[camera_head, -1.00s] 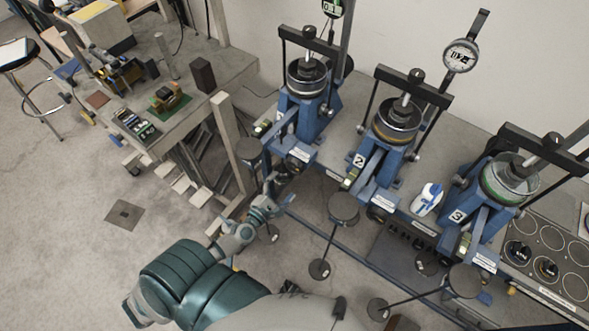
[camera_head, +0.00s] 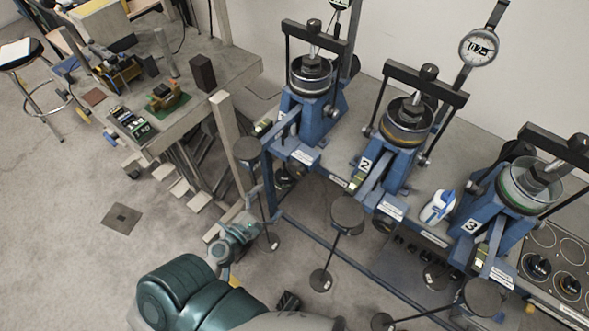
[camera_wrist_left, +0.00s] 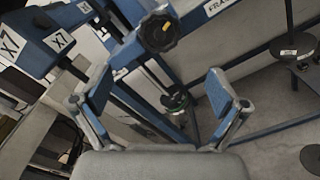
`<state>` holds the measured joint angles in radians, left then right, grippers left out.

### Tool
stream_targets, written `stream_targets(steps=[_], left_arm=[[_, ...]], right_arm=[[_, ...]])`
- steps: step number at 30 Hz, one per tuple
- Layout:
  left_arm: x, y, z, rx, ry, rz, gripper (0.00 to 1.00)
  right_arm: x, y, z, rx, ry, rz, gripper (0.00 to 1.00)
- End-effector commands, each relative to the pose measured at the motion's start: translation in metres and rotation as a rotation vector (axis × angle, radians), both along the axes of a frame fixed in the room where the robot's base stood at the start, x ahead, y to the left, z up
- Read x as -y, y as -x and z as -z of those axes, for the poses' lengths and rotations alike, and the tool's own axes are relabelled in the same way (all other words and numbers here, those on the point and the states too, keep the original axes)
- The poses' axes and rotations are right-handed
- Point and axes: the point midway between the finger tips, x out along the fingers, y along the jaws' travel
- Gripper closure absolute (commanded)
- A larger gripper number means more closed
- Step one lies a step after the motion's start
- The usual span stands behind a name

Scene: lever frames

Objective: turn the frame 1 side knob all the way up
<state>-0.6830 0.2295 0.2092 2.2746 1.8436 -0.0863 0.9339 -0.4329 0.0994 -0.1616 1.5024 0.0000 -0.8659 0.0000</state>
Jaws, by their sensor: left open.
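Frame 1 (camera_head: 318,115) is the leftmost blue lever frame in the head view. Its side knob (camera_head: 284,178) shows small and dark low on its front, partly hard to make out. In the left wrist view a black lobed knob (camera_wrist_left: 158,31) sits on a blue post, beyond and between my fingertips. My left gripper (camera_head: 257,202) is below and left of the knob in the head view. In the wrist view its blue-padded fingers (camera_wrist_left: 158,88) are spread wide with nothing gripped, apart from the knob. My right gripper is not in view.
Frame 2 (camera_head: 402,135) and frame 3 (camera_head: 510,205) stand to the right. A cluttered workbench (camera_head: 190,105) with a wooden post (camera_head: 224,125) is at the left. Open floor (camera_head: 70,235) lies left of my arm.

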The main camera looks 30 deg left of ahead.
Motion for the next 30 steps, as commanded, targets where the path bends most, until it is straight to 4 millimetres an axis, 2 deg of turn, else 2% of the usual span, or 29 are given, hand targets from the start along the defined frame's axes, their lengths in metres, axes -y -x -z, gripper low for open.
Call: stream_targets(steps=[1,9,13,18,24,30], left_arm=[[0.001,-0.008,-0.005,0.004,-0.001,0.002,0.03],[0.004,-0.053,-0.005,0.002,-0.004,0.000,0.03],[0.006,-0.083,-0.005,0.002,-0.004,0.000,0.03],[0.009,-0.114,-0.002,0.001,-0.003,-0.001,0.03],[0.010,-0.132,0.000,-0.001,-0.001,0.000,0.03],[0.010,-0.135,0.001,-0.002,-0.002,0.000,0.03]], right_arm=[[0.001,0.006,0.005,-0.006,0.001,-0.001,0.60],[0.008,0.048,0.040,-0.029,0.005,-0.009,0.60],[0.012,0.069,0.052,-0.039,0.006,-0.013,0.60],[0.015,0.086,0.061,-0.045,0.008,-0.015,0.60],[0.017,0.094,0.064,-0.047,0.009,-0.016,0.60],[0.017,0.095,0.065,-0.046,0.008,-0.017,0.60]])
